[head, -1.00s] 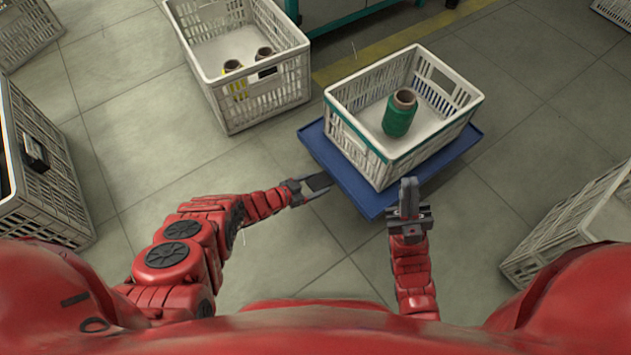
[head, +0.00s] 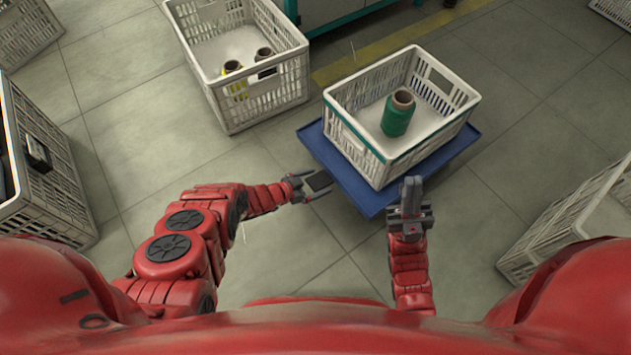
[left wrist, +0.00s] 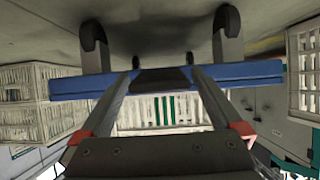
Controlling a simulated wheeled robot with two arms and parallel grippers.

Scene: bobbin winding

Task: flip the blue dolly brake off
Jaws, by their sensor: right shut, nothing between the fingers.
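The blue dolly (head: 357,192) stands on the floor under a white crate. In the left wrist view its blue edge (left wrist: 245,73) crosses the picture, with dark casters (left wrist: 228,32) above it. A dark flat tab, apparently the brake (head: 319,182), sticks out at the dolly's left side; it also shows in the left wrist view (left wrist: 162,79). My left gripper (head: 314,184) is open, one finger on each side of the tab; I cannot tell whether they touch it. My right gripper (head: 411,189) is shut and empty, pointing up by the dolly's front corner.
The white crate (head: 378,170) on the dolly holds a green bobbin (head: 398,113). Another crate (head: 240,121) with bobbins stands behind to the left. More crates stand at far left (head: 55,190) and right (head: 570,230).

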